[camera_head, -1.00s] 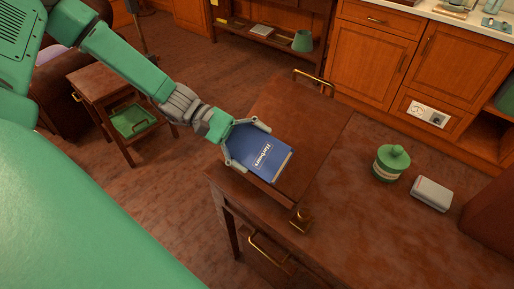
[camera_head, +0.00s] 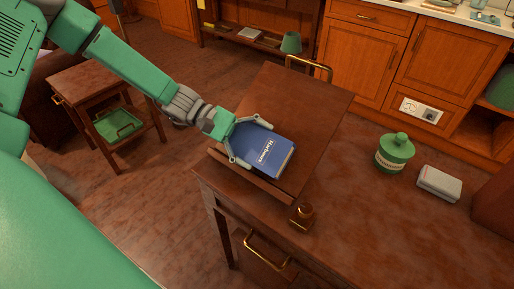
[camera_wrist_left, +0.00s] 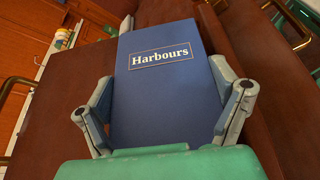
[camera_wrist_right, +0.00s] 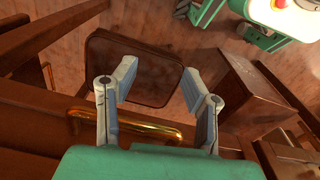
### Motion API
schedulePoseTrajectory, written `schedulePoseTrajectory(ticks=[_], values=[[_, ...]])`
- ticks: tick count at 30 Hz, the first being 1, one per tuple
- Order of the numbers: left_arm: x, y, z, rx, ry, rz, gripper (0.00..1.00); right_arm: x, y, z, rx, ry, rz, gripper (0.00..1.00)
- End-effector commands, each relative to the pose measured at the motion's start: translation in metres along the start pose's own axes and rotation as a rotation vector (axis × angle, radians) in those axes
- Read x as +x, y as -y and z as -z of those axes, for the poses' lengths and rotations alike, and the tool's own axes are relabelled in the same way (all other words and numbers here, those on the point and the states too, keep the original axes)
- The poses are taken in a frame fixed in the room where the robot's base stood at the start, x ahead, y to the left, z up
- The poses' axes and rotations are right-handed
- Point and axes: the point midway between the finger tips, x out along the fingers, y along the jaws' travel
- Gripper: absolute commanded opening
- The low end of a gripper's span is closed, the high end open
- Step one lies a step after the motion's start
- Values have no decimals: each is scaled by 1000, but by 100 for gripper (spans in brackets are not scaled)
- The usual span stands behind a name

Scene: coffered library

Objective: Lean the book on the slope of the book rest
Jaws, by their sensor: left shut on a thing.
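The blue book (camera_head: 268,152), titled "Harbours", is in my left gripper (camera_head: 251,143), whose fingers are shut on its two sides. In the left wrist view the book (camera_wrist_left: 165,90) lies between the two fingers (camera_wrist_left: 166,110), cover facing the camera. The book rest (camera_head: 305,105) is a brown sloped board on the desk with a ledge (camera_head: 256,180) along its lower edge. The book is over the lower part of the slope, just above the ledge; I cannot tell whether it touches. My right gripper (camera_wrist_right: 158,85) is open and empty in the right wrist view.
The desk (camera_head: 370,220) carries a green lidded jar (camera_head: 394,153), a grey-white box (camera_head: 439,183) and a small brass-and-brown item (camera_head: 302,214) near the rest's lower corner. A side table (camera_head: 95,88) with a green tray (camera_head: 118,125) stands left.

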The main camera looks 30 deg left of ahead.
Motion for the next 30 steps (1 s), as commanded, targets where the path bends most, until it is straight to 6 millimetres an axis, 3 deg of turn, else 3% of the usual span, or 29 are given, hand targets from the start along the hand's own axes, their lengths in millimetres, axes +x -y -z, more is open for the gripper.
schedulePoseTrajectory(ticks=[8,9,10,11,22,30], values=[[4,-2,-2,2,0,2,44,0,0,0,0,0,0,40],[3,-2,-2,2,0,2,86,0,0,0,0,0,0,40],[3,-2,-2,2,0,2,97,0,0,0,0,0,0,40],[3,-2,-2,2,0,2,100,0,0,0,0,0,0,40],[-6,-1,1,2,-1,0,100,0,0,-2,0,-2,0,40],[-54,-3,0,6,-4,-3,100,0,-1,-2,0,-3,1,40]])
